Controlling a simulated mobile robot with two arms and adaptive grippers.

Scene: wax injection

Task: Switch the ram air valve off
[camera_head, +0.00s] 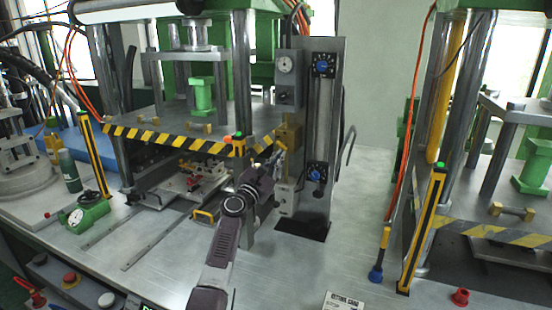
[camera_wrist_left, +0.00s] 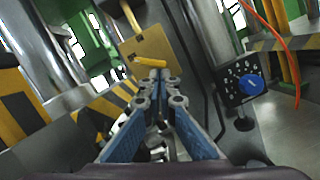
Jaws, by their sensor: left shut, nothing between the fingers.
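The ram air valve appears to be the brass-coloured block (camera_head: 292,134) on the side of the grey column, right of the left press. My left gripper (camera_head: 277,160) is just in front of and below the block. In the left wrist view its closed fingertips (camera_wrist_left: 160,76) point at the lever, right at its lower edge; whether they touch cannot be told. The gripper is shut and empty. My right gripper is not in view.
A blue knob on a black plate (camera_wrist_left: 251,84) sits right of the gripper; two such knobs are on the grey panel (camera_head: 340,120). The striped press edge (camera_head: 170,138) lies left of the arm. A second press (camera_head: 520,110) stands right. The bench between is mostly clear.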

